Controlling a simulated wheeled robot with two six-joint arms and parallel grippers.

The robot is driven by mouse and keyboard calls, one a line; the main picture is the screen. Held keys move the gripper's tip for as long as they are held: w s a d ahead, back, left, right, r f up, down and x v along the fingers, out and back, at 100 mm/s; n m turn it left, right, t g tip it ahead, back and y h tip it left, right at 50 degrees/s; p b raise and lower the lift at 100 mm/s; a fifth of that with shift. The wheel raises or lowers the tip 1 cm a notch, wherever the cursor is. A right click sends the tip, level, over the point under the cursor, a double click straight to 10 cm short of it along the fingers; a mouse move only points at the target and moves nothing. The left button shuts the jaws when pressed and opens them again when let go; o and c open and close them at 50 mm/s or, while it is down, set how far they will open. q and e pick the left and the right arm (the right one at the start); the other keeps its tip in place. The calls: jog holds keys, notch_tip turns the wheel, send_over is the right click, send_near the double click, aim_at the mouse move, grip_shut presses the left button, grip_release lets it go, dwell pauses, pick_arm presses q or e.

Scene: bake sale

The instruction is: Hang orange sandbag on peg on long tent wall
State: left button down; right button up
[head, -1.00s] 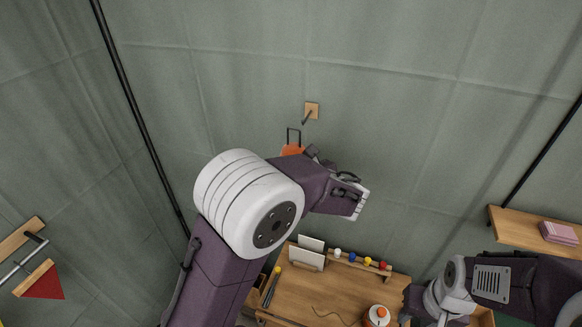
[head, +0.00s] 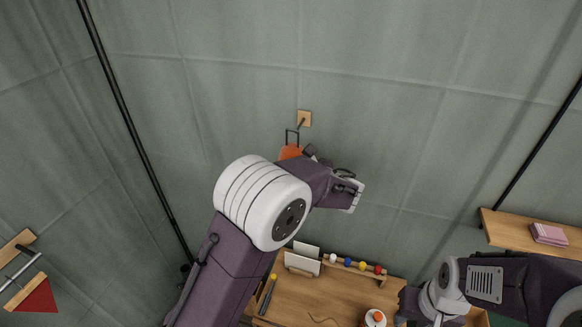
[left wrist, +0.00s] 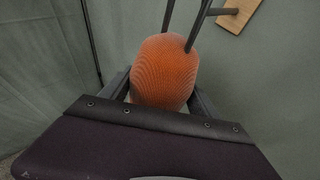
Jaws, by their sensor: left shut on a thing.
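The orange sandbag (head: 290,152) has a dark, stiff loop handle standing up from its top. My left gripper (left wrist: 160,98) is shut on the bag's body, with one finger on each side in the left wrist view. In the head view my left arm hides most of that gripper and the lower bag. The peg (head: 300,124) is a dark rod on a square wooden plate (head: 305,118) on the grey-green tent wall. The loop's upper right corner meets the peg's tip in the picture; I cannot tell whether it is around it. My right gripper (head: 408,304) is low at the right, its jaws unclear.
A wooden desk (head: 295,305) stands below, with a card holder (head: 303,262), a rack of coloured knobs (head: 356,265) and an orange-capped bottle (head: 374,318). A shelf (head: 505,233) with pink items is at right. A red pennant (head: 36,297) hangs at left. The wall around the peg is clear.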

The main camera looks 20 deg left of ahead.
pick_arm(q)
jog(key=shift+w+d+f+p, duration=0.15)
jog(key=shift+w+p, duration=0.3)
jog(key=shift+w, duration=0.9)
jog(key=shift+w+a+f+p, duration=0.1)
jog(key=shift+w+p, duration=0.35)
jog(key=shift+w, duration=0.9)
jog(key=shift+f+b, duration=0.35)
jog(key=shift+f, duration=0.05)
jog(key=shift+c, duration=0.9)
grip_release()
jog(key=shift+o, duration=0.5)
jog(key=shift+s, duration=0.2)
jog(key=shift+d, duration=0.1)
